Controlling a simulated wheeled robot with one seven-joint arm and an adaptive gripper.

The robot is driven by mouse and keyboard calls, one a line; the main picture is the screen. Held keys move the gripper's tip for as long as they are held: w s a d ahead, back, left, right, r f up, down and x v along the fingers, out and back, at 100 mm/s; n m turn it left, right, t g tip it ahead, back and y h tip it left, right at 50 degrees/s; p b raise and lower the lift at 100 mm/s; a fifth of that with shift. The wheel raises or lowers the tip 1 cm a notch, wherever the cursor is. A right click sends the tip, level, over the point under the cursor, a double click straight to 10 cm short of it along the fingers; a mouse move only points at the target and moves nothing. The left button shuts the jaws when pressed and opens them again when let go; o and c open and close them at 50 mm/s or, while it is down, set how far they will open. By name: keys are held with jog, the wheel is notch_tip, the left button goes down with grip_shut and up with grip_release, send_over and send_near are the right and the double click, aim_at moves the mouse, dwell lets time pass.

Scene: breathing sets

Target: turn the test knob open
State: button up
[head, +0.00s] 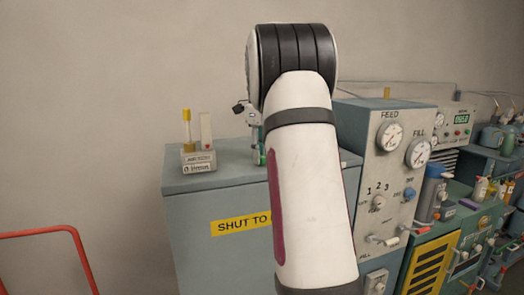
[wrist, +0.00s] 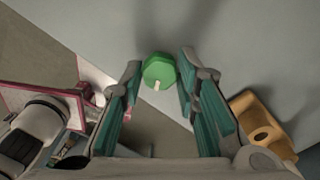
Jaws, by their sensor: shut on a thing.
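A green knob (wrist: 158,72) with a pale pointer mark shows in the wrist view, between the tips of my gripper (wrist: 160,79). The fingers, with teal inner pads, are closed on its two sides. The pale mark points toward the bottom of the wrist view. In the head view my arm stands in front of the grey-blue cabinet (head: 192,225) and hides most of the gripper and the knob. I cannot read any lettering around the knob.
A small stand with a yellow-topped tube (head: 187,128) is on the cabinet top, left of my arm. A gauge panel (head: 372,165) stands at right. A red rail (head: 40,234) is at lower left. A tan block (wrist: 262,122) lies right in the wrist view.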

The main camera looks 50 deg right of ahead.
jog(key=n+p, duration=0.1)
jog(key=n, duration=0.5)
jog(key=shift+p, duration=0.35)
jog(key=n+p, duration=0.1)
jog(key=n, duration=0.5)
jog(key=n+p, duration=0.1)
jog(key=n, duration=0.4)
jog(key=shift+s, duration=0.1)
jog(key=n+p, duration=0.2)
jog(key=n, duration=0.4)
jog(key=shift+n, duration=0.3)
jog(key=n+p, duration=0.1)
jog(key=n, duration=0.4)
jog(key=shift+n, duration=0.3)
jog(key=n+p, duration=0.1)
jog(key=n, duration=0.5)
jog(key=n+p, duration=0.1)
jog(key=n, duration=0.4)
jog(key=shift+n, duration=0.4)
jog(key=n+p, duration=0.1)
jog(key=n, duration=0.4)
jog(key=shift+n, duration=0.3)
